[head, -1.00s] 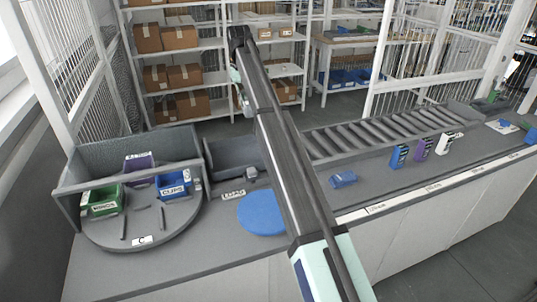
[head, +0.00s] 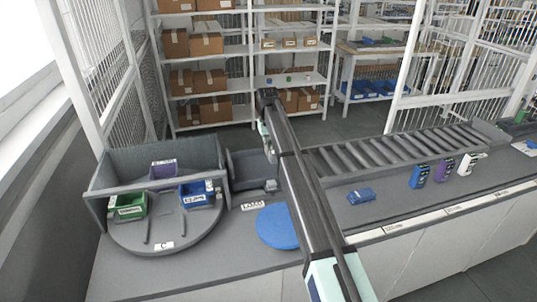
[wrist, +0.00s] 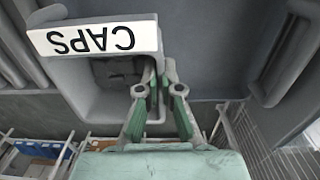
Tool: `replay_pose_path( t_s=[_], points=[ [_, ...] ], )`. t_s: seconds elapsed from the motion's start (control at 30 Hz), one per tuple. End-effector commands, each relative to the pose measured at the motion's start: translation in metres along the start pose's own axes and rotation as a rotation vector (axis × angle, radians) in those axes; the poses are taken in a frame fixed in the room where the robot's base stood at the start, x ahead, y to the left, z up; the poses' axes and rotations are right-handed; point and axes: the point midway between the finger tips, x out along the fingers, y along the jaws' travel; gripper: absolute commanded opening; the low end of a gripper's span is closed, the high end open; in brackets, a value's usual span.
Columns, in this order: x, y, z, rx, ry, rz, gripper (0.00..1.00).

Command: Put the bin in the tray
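In the wrist view a grey bin with a white CAPS label (wrist: 95,38) hangs at the left of my gripper (wrist: 160,75). The two green fingers close around its near wall and appear shut on it. In the head view my gripper (head: 268,148) points down at the far end of my arm. The bin is mostly hidden there. A dark grey open tray (head: 240,160) stands on the counter behind a LOAD label. My gripper is above its right side and partly covers it. The exact height gap cannot be told.
A round turntable (head: 165,238) at left carries green (head: 128,207), purple (head: 163,172) and blue (head: 197,200) bins, with grey walls (head: 150,157) behind. A blue disc (head: 276,228) lies in front of the tray. A roller conveyor (head: 390,148) runs right. A blue box (head: 361,196) lies near it.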

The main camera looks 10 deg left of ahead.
Motion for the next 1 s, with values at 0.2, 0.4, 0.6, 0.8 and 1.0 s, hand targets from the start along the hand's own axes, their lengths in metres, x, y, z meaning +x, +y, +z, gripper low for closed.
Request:
replay_pose_path(
  t_s=[0.2,0.4,0.6,0.8,1.0],
  points=[
    [0.011,0.0,0.0,0.0,0.0,0.0,0.0],
    [0.037,-0.001,0.001,0.0,-0.001,0.0,0.0],
    [0.047,-0.001,0.0,0.0,0.001,0.0,0.0],
    [0.048,-0.001,0.0,0.0,0.001,0.0,0.0],
    [0.049,-0.001,0.0,0.0,0.0,0.0,0.31]
  ],
)
